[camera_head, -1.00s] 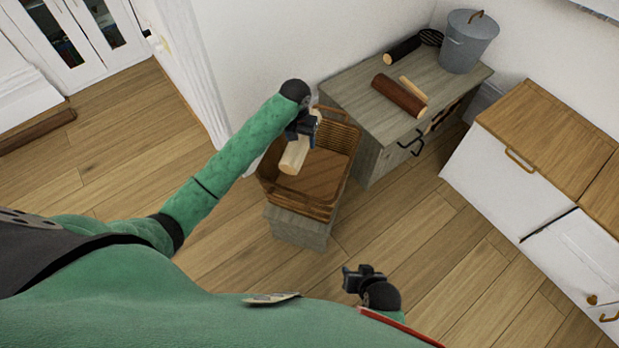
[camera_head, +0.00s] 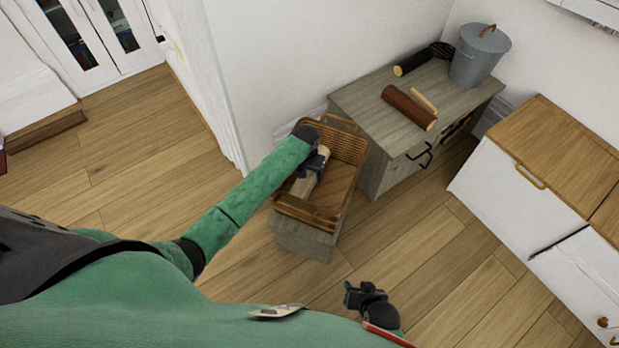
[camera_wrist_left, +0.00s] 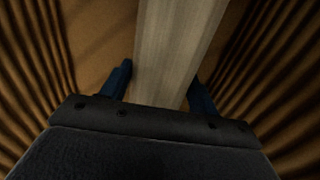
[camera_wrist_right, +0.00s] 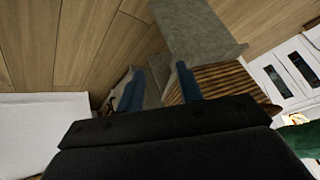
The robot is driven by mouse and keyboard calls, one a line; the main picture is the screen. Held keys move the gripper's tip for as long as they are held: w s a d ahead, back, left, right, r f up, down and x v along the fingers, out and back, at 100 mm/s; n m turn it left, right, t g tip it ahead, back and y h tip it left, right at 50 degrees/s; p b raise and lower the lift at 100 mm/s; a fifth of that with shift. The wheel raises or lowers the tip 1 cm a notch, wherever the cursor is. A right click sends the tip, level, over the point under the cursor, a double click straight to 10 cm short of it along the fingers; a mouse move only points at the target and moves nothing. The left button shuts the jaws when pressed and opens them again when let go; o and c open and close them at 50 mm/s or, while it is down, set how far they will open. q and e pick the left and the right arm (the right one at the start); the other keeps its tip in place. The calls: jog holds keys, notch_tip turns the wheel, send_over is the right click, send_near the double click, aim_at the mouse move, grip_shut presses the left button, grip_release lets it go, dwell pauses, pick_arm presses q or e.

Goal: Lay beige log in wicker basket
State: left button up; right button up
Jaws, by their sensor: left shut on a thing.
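The beige log (camera_head: 304,187) is inside the wicker basket (camera_head: 349,142), seen from above in the head view. My left gripper (camera_head: 314,167) is shut on it, down within the basket's rim. In the left wrist view the log (camera_wrist_left: 172,50) runs between the two blue fingers, with the ribbed basket walls (camera_wrist_left: 30,70) on both sides. I cannot tell whether the log touches the basket floor. My right gripper (camera_head: 352,296) is empty, away from the basket over the floor. In the right wrist view its two fingers (camera_wrist_right: 160,90) stand apart.
The basket stands on a low grey stand (camera_head: 300,240). Beside it a grey wooden cabinet (camera_head: 365,110) carries a red-brown log (camera_head: 409,108), a thin pale stick (camera_head: 424,101), a dark log (camera_head: 413,62) and a metal bucket (camera_head: 479,55). A white cabinet (camera_head: 520,195) stands at right. Wooden floor is clear between.

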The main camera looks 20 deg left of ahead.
pick_arm(q)
notch_tip(320, 180, down, 2)
jog(key=shift+f, duration=0.45)
pick_arm(e)
jog(key=shift+s+f, duration=0.1)
jog(key=shift+f, duration=0.5)
pick_arm(q)
jog(key=shift+f, duration=0.1)
pick_arm(e)
jog(key=shift+r, duration=0.2)
pick_arm(q)
jog(key=o, duration=1.3)
jog(key=shift+o, duration=0.6)
pick_arm(e)
jog(key=shift+w+r, duration=0.25)
jog(key=shift+r, duration=0.1)
jog(key=shift+f, duration=0.1)
